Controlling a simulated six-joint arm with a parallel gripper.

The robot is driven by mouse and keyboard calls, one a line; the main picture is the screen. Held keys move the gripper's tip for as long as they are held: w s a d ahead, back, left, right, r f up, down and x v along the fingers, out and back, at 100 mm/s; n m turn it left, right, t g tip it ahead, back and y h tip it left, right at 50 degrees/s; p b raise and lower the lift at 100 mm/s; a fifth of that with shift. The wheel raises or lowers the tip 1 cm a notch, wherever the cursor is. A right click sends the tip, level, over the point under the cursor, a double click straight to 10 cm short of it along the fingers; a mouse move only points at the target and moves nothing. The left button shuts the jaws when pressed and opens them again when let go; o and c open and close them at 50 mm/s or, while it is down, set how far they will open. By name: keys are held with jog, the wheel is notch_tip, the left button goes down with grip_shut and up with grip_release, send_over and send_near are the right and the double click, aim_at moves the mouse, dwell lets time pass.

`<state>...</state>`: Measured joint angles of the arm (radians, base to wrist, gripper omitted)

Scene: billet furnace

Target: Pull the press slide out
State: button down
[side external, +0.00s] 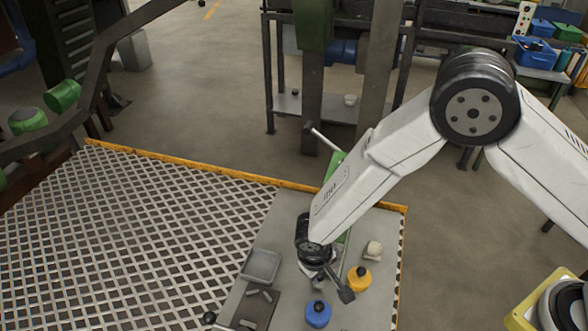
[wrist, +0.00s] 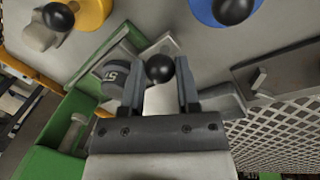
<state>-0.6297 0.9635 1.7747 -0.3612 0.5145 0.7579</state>
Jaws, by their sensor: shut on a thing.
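The green press (wrist: 70,125) stands at the left of the wrist view, with a grey metal slide part (wrist: 158,48) beside it. A black ball knob (wrist: 160,68), which looks like the slide's handle, sits between the fingers of my gripper (wrist: 160,82). My gripper is shut on this knob. In the side view my gripper (side external: 330,284) is low over the grey table, and my arm hides most of the green press (side external: 333,168). How far the slide is out cannot be told.
A yellow-orange black-topped item (side external: 358,280) and a blue one (side external: 317,316) stand close to my gripper. A pale lump (side external: 373,250) is behind. A grey tray (side external: 262,265) and a dark plate (side external: 254,311) lie left. Beyond is open mesh floor (side external: 130,240).

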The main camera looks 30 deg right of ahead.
jog(key=shift+s+a, duration=0.55)
jog(key=shift+a, duration=0.1)
jog(key=shift+c, duration=1.7)
grip_release()
jog(key=shift+r, duration=0.2)
notch_tip(320, 180, up, 7)
jog(key=a, duration=0.1)
jog(key=shift+s+a+r, duration=0.2)
